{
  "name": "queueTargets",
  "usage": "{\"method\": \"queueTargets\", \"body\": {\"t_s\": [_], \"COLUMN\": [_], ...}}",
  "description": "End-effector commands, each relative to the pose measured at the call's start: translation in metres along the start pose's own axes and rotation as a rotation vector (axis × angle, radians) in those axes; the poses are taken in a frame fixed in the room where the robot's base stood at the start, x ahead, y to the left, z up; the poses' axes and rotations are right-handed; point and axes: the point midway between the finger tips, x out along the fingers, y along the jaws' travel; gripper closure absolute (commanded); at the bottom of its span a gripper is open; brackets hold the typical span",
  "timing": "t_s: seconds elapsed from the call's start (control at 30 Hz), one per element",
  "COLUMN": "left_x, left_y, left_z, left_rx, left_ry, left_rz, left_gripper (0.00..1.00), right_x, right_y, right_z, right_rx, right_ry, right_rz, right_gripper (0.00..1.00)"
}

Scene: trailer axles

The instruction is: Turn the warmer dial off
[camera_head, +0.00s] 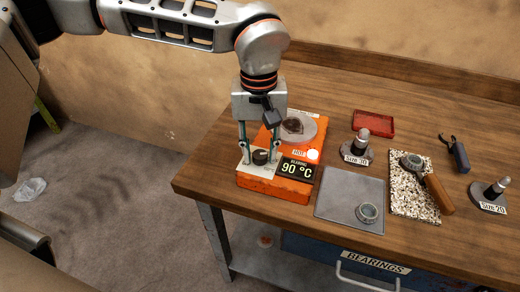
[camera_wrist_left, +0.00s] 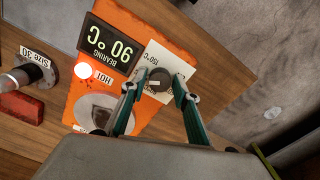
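The orange bearing warmer (camera_head: 273,190) stands at the table's left end. Its display (camera_head: 295,168) reads 90 °C, and a lamp (camera_head: 313,154) beside the HOT label is lit; it also glows in the left wrist view (camera_wrist_left: 82,71). The dark round dial (camera_wrist_left: 158,80) sits on a pale plate, with a light mark on its face. My left gripper (camera_head: 259,158) points down over the dial. In the left wrist view its fingertips (camera_wrist_left: 158,76) stand on either side of the dial, apart from it as far as I can see. My right gripper is not in view.
A bearing (camera_head: 293,125) rests on the warmer's round plate. To the right are a grey mat (camera_head: 340,210) with a ring (camera_head: 367,212), a size 30 post (camera_head: 360,145), a red tray (camera_head: 374,123), a speckled pad (camera_head: 405,190) and a wooden-handled tool (camera_head: 438,193).

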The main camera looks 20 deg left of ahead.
Motion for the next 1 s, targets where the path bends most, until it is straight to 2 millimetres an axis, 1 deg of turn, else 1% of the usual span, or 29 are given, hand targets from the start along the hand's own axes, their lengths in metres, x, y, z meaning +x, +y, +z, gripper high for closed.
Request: {"method": "queueTargets", "body": {"t_s": [0.1, 0.13, 0.17, 0.2, 0.23, 0.47, 0.67, 0.87, 1.0], "left_x": [-0.0001, -0.0001, -0.0001, -0.0001, -0.0001, -0.0003, -0.0008, -0.0016, -0.0015], "left_y": [0.0000, 0.0000, 0.0000, 0.0000, 0.0000, -0.0001, -0.0002, -0.0002, -0.0002], "left_z": [0.0002, 0.0002, 0.0002, 0.0002, 0.0002, 0.0003, 0.0006, 0.0010, 0.0010], "left_rx": [0.000, 0.000, 0.000, 0.000, 0.000, -0.006, -0.058, -0.184, -0.307], "left_ry": [0.000, 0.000, 0.000, 0.000, -0.001, -0.001, -0.001, 0.000, 0.001], "left_rz": [0.000, 0.000, 0.000, 0.000, 0.000, 0.000, -0.001, -0.001, -0.001], "left_gripper": [0.70, 0.75, 0.83, 0.93, 0.99, 0.98, 0.98, 0.98, 0.98], "right_x": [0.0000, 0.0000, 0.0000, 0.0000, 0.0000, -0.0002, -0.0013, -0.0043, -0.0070], "right_y": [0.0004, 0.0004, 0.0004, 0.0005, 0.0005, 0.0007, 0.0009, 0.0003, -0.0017], "right_z": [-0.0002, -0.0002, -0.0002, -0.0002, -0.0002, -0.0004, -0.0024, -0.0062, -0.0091], "right_rx": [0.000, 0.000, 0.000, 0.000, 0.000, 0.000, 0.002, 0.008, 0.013], "right_ry": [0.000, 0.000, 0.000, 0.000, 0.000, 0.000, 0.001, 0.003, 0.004], "right_rz": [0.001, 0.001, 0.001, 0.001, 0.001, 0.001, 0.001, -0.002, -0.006], "right_gripper": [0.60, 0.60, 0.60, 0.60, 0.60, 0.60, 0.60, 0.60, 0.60]}}
